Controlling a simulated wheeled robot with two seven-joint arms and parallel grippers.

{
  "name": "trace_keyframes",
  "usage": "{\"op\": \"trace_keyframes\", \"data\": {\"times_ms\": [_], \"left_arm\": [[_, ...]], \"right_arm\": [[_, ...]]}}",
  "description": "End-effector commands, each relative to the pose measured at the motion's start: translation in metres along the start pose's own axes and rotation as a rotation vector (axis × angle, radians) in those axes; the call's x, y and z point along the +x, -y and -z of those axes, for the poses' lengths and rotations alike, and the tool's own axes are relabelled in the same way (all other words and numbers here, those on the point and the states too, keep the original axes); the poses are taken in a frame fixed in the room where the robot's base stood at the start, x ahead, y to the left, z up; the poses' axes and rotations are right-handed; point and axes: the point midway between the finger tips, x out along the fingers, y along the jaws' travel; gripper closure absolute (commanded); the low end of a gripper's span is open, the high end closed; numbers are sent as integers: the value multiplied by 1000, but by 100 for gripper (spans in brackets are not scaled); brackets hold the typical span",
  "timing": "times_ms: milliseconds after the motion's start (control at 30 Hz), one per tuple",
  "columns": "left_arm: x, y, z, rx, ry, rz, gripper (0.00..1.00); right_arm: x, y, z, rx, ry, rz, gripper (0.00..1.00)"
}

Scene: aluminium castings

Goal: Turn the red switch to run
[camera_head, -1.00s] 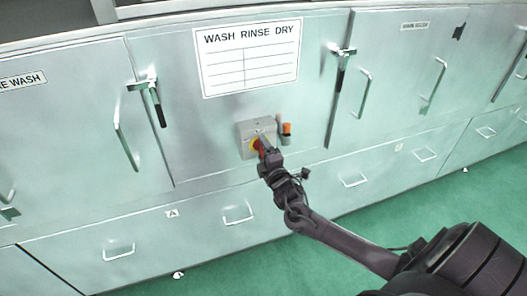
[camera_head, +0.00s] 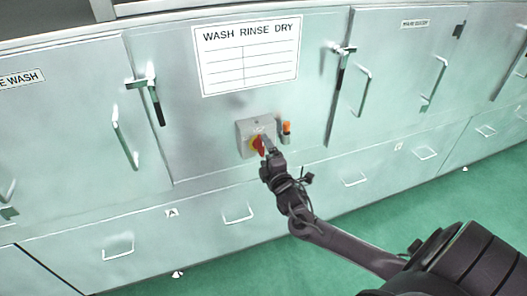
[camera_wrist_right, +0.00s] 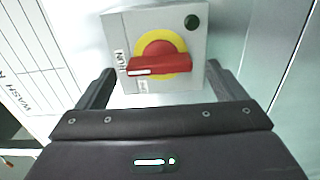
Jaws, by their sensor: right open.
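The red switch (camera_head: 259,145) is a bar handle on a yellow disc, on a grey box (camera_head: 242,139) fixed to the metal cabinet front. In the wrist view the red handle (camera_wrist_right: 165,64) lies nearly level, its white-marked end at the left beside a label that seems to read RUN. A second small label sits below it, too small to read. My right gripper (camera_head: 267,146) is at the box's lower right in the head view. In the wrist view its fingers (camera_wrist_right: 163,86) are open, spread either side of the box and apart from the handle. My left gripper is not in view.
An orange-topped fitting (camera_head: 286,128) sits just right of the box. A WASH RINSE DRY sign (camera_head: 249,57) is above. Cabinet doors with projecting latches (camera_head: 146,85) and handles stand either side.

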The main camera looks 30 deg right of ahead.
Motion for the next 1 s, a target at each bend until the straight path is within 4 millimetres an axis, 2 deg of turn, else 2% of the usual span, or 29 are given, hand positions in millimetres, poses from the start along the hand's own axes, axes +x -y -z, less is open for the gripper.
{"op": "trace_keyframes", "data": {"times_ms": [33,200,367,1000], "left_arm": [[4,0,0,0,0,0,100],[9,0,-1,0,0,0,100],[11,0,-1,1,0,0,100],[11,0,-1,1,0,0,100]], "right_arm": [[-11,4,0,-1,-1,3,9],[-37,3,0,1,-2,2,9],[-51,1,0,1,1,0,9],[-54,3,-1,4,2,5,9]]}}
